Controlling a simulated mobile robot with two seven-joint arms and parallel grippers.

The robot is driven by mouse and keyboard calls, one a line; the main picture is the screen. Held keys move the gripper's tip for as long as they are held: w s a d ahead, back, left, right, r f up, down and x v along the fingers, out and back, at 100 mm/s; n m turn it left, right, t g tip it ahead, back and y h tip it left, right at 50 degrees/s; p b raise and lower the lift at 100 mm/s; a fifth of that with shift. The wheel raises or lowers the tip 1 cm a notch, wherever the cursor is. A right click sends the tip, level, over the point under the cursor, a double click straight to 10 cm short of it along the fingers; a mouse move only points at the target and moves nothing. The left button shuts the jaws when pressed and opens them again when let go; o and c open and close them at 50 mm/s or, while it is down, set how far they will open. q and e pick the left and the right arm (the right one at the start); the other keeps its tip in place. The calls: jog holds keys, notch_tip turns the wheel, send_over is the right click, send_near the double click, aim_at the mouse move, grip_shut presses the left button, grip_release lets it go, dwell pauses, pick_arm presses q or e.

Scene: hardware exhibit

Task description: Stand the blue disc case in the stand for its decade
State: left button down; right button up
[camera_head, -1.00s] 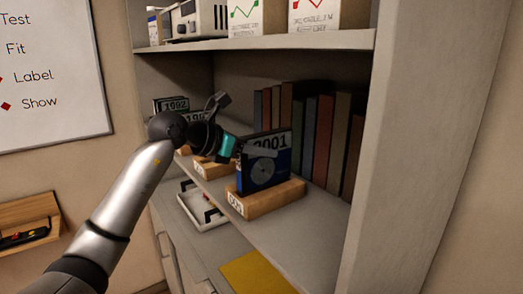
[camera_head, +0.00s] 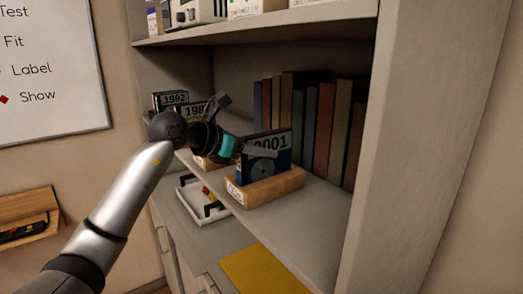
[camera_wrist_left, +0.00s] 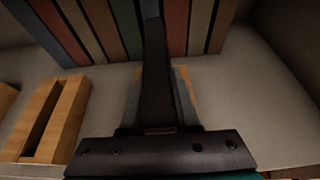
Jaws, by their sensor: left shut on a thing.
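The blue disc case (camera_head: 262,170), labelled 2001 with a pale disc on its face, stands upright in a wooden stand (camera_head: 275,189) on the shelf. Its lower edge is hidden behind the stand's front, so it appears to be in the slot. The small tag on the stand is too small to read surely. My left gripper (camera_head: 262,150) is shut on the upper part of the case, reaching from the left. In the left wrist view the dark fingers (camera_wrist_left: 157,75) hide most of the case, and the stand shows only partly behind them. My right gripper is not in view.
Cases marked 1992 (camera_head: 173,98) and 198-something (camera_head: 195,111) stand farther left, and another wooden stand (camera_head: 203,164) is partly hidden by my arm. A row of books (camera_head: 325,125) lines the back. Below are a white tray (camera_head: 190,208) and a yellow mat (camera_head: 262,270).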

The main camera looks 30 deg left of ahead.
pick_arm(q)
jog(key=c, duration=0.6)
grip_release()
jog(key=shift+o, duration=0.2)
jog(key=shift+s+a+f+b, duration=0.15)
jog(key=shift+s+a+b, duration=0.1)
jog(key=shift+s+b, duration=0.2)
jog(key=s+b, duration=0.2)
jog(key=s+a+b, duration=0.1)
jog(key=s+b, duration=0.1)
jog(key=s+a+b, duration=0.1)
jog(key=s+b, duration=0.1)
jog(key=shift+a, duration=0.2)
jog(key=shift+s+a, duration=0.1)
jog(key=shift+s, duration=0.2)
